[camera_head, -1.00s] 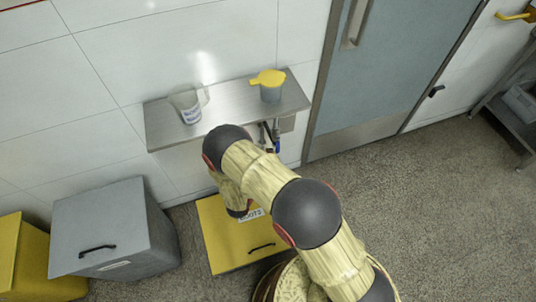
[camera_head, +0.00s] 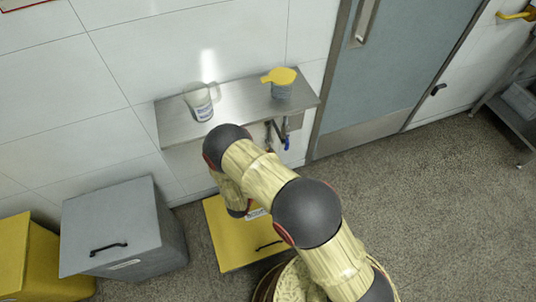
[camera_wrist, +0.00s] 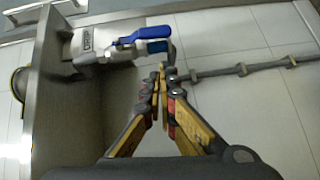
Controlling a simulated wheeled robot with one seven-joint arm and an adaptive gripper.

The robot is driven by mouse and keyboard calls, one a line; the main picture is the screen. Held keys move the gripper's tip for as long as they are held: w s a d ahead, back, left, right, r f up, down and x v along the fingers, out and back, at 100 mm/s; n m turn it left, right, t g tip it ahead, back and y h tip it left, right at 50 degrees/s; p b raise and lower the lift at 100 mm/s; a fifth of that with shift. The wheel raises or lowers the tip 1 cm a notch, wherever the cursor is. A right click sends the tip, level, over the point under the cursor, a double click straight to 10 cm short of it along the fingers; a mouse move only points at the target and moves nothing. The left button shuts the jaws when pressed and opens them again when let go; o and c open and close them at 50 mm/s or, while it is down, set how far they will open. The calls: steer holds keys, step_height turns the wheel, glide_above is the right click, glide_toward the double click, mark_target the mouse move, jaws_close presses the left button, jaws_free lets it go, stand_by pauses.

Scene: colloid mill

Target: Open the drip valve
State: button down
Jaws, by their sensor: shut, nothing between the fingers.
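The drip valve shows in the wrist view as a metal body (camera_wrist: 92,43) with a small label and a blue lever handle (camera_wrist: 146,36). In the head view the blue handle (camera_head: 287,143) hangs below the wall shelf, just right of my arm. My gripper (camera_wrist: 163,73) is shut and empty. In the wrist view its fingertips are just below the right end of the blue handle; I cannot tell whether they touch it.
The metal shelf (camera_head: 238,104) holds a clear jug (camera_head: 198,101) and a grey jug with a yellow lid (camera_head: 281,83). A grey bin (camera_head: 120,228) and a yellow box (camera_head: 225,245) stand below. A thin pipe (camera_wrist: 240,69) runs along the wall.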

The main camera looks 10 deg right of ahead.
steer(key=p+v, duration=0.1)
steer(key=v, duration=0.8)
steer(key=shift+s+p, duration=0.3)
steer(key=shift+p, duration=0.05)
steer(key=s+a+f+m+g+y, duration=0.2)
steer(key=s+a+f+g+y, duration=0.15)
steer(key=f, duration=0.35)
steer(key=s+a+f+m+g+y, duration=0.1)
steer(key=s+a+f+g+y, duration=0.25)
steer(key=f, duration=0.35)
steer(key=s+a+r+m+g+y, duration=0.1)
steer(key=s+a+r+g+y, duration=0.2)
steer(key=r, duration=0.4)
steer(key=s+a+r+m+g+y, duration=0.1)
steer(key=s+a+r+m+g, duration=0.15)
steer(key=a+r, duration=0.4)
steer(key=s+d+r+m+t, duration=0.1)
steer(key=s+d+r, duration=0.2)
steer(key=d+r, duration=0.7)
steer(key=s+d+r+m+t+h, duration=0.1)
steer(key=s+d+r, duration=0.3)
steer(key=d+r, duration=0.6)
steer(key=s+d+r+m+t, duration=0.1)
steer(key=d+r, duration=0.9)
steer(key=r, duration=1.5)
steer(key=shift+s+d+m+t, duration=0.3)
steer(key=shift+s+t, duration=0.25)
steer(key=shift+s, duration=0.6)
